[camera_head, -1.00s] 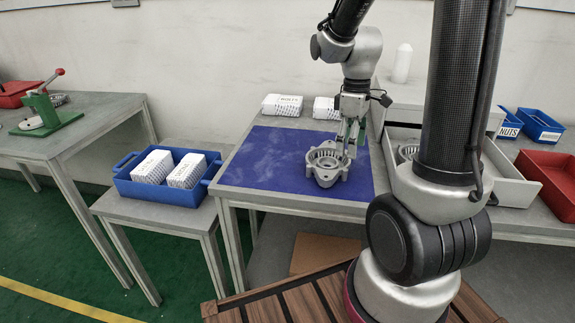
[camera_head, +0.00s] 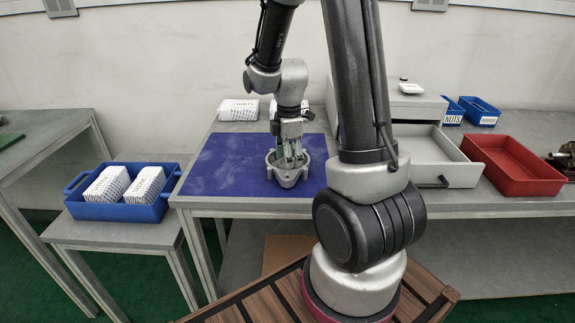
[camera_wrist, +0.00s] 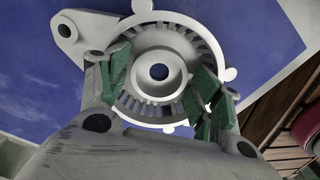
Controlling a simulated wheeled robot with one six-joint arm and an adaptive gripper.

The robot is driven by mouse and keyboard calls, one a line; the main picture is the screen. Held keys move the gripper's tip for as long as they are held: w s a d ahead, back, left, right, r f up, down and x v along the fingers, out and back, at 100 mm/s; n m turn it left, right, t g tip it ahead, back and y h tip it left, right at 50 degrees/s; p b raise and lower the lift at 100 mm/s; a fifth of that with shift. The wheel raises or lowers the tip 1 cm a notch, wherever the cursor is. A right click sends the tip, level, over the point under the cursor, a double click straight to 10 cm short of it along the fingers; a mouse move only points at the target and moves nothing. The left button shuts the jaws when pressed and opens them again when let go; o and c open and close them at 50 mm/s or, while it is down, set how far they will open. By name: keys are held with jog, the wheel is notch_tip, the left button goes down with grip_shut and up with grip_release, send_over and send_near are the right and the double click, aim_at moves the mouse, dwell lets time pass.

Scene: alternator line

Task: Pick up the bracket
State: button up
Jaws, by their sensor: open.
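The bracket (camera_head: 289,181) is a round, grey metal housing with lugs, lying on the blue mat (camera_head: 225,168). My gripper (camera_head: 290,155) points down at it, with its fingertips at the ring's opening. In the wrist view the bracket (camera_wrist: 160,38) shows a slotted ring, a central hub with a hole and a lug at upper left. My gripper (camera_wrist: 160,80) is open there, its green-padded fingers apart on either side of the hub. I cannot tell whether the pads touch the bracket.
White boxes (camera_head: 238,109) stand at the mat's back edge. A blue crate (camera_head: 120,212) with white boxes stands on a lower table at left. Right of my arm are an open grey drawer (camera_head: 455,172), a red tray (camera_head: 517,190) and blue bins (camera_head: 480,112). The mat's left part is clear.

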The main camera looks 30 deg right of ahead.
jog(key=shift+f, duration=0.2)
jog(key=c, duration=1.3)
